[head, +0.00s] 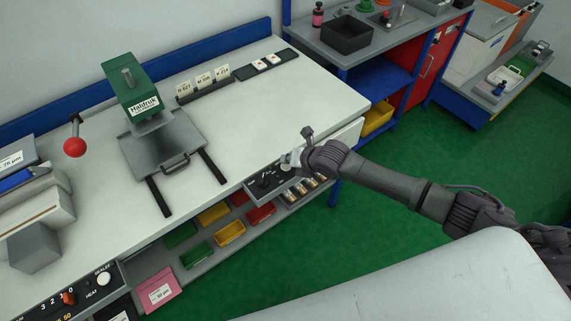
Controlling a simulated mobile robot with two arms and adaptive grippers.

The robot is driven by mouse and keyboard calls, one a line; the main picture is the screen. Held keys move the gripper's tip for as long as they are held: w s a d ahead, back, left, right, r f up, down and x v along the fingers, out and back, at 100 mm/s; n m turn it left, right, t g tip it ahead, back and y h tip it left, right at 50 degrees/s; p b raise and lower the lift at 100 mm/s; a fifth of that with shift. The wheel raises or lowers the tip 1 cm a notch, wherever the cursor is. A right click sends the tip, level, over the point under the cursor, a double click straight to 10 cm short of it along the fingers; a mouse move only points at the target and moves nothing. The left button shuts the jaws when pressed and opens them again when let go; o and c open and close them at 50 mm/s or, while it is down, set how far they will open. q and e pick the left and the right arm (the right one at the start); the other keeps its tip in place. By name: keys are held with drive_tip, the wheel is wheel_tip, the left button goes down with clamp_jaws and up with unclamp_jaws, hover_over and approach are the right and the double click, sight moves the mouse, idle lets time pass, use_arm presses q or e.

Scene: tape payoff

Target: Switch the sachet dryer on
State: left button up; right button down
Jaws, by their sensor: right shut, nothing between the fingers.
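A black control panel (258,188) with a dark knob (265,180) and small markings is set in the front edge of the white bench. I cannot read its label, so I cannot tell if it belongs to the sachet dryer. My right gripper (288,161) comes in from the right and is shut and empty. Its fingertips are at the right end of this panel and hide part of it. I cannot tell whether they touch it. My left gripper is not in view.
A green Haldruk press (131,85) and a red ball lever (75,147) stand on the white bench (255,120). Another panel (84,287) with an orange knob is at lower left. Coloured bins (230,232) fill the shelf below. Green floor lies right of the bench.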

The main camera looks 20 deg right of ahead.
sight(288, 167)
drive_tip(key=shift+f, duration=0.4)
drive_tip(key=shift+f+b, duration=0.25)
drive_tip(key=shift+b, duration=0.15)
drive_tip(key=shift+r, duration=0.1)
idle(0.3)
drive_tip(key=shift+r+p, duration=0.6)
drive_tip(key=shift+p, duration=0.1)
wheel_tip(288, 167, up, 6)
drive_tip(key=p, duration=0.5)
